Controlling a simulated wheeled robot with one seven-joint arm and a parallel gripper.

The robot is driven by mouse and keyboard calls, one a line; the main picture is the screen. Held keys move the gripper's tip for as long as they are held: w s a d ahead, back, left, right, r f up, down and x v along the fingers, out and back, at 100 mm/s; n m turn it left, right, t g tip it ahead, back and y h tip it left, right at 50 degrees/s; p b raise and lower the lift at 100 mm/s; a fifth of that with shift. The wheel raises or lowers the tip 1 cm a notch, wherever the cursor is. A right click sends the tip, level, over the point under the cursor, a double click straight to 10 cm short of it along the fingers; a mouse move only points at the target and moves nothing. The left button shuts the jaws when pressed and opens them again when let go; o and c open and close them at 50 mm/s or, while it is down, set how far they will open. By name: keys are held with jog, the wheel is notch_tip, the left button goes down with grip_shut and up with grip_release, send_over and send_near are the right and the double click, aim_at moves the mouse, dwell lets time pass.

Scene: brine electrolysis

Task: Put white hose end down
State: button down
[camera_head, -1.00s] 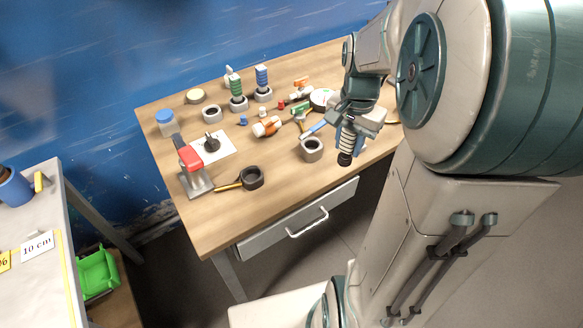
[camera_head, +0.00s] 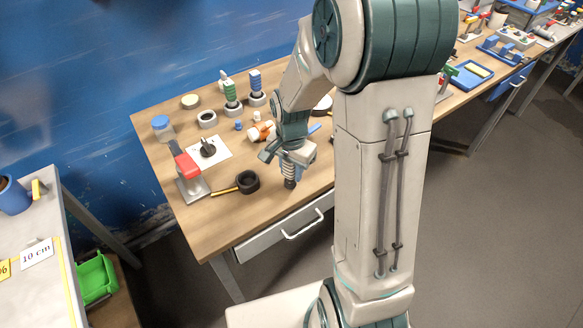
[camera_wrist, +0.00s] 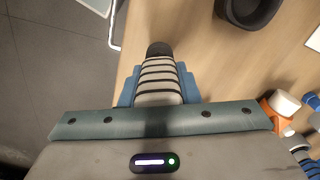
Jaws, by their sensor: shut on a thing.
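My gripper (camera_head: 290,167) is shut on the white hose end (camera_wrist: 160,92), a pale ribbed piece with dark bands and a black tip. The blue fingers sit on both sides of it in the wrist view. In the head view the hose end (camera_head: 290,176) points downward with its black tip near the table's front edge. I cannot tell whether the tip touches the wood. The rest of any hose is hidden.
A black ring (camera_head: 247,182) with a yellow handle lies left of my gripper on the wooden table (camera_head: 222,222). A red-topped stand (camera_head: 190,172) and white sheet (camera_head: 215,150) lie farther left. An orange-and-white piece (camera_head: 261,132) is behind. Bare wood lies between ring and gripper.

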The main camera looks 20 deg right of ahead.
jog(key=shift+f, duration=0.2)
jog(key=shift+f+b, duration=0.15)
jog(key=shift+b, duration=0.15)
jog(key=c, duration=1.1)
grip_release()
jog(key=shift+r, duration=0.2)
